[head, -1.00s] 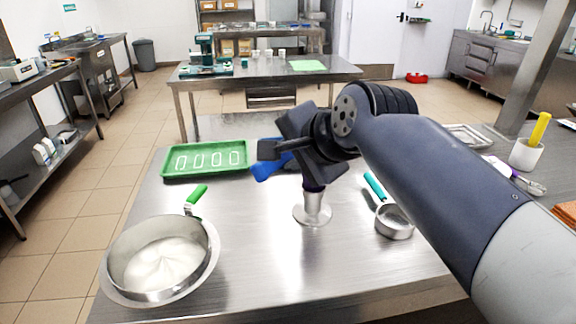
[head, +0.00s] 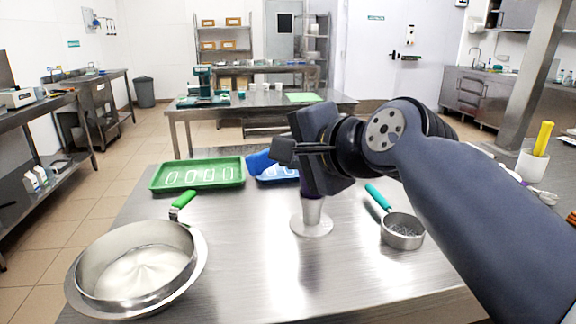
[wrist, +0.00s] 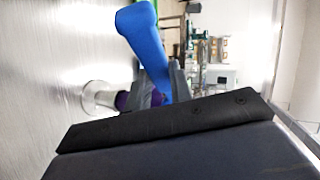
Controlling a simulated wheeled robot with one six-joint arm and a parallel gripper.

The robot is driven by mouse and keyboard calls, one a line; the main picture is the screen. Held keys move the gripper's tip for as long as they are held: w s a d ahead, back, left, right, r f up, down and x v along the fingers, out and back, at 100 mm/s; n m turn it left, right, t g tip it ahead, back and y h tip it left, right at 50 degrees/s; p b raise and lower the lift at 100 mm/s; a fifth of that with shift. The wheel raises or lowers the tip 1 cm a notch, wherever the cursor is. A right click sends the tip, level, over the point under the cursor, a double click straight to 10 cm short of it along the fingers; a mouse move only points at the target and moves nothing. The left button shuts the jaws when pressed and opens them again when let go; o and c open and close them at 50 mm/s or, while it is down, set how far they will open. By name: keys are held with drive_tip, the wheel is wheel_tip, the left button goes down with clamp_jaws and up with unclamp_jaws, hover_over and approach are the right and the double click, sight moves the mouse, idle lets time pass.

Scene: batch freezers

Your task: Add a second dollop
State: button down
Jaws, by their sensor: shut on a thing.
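My gripper (head: 283,152) is shut on a blue tool (head: 260,162), whose blunt blue end sticks out to the left; in the wrist view the blue tool (wrist: 146,42) runs down between the fingers. Its working end is hidden. A metal pan (head: 130,270) with white cream stands at the front left.
A green handle (head: 183,199) shows at the pan. A teal-handled metal cup (head: 402,230) is on the right. The table's front middle is clear.

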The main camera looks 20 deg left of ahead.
drive_tip(key=shift+f+t+y+b, duration=0.4)
drive_tip(key=shift+y+b, duration=0.3)
drive_tip(key=shift+b, duration=1.75)
drive_tip(key=shift+d+y+b, duration=0.1)
drive_tip(key=shift+y+b, duration=0.2)
drive_tip(key=shift+b, duration=0.35)
drive_tip(key=shift+d+r, duration=0.1)
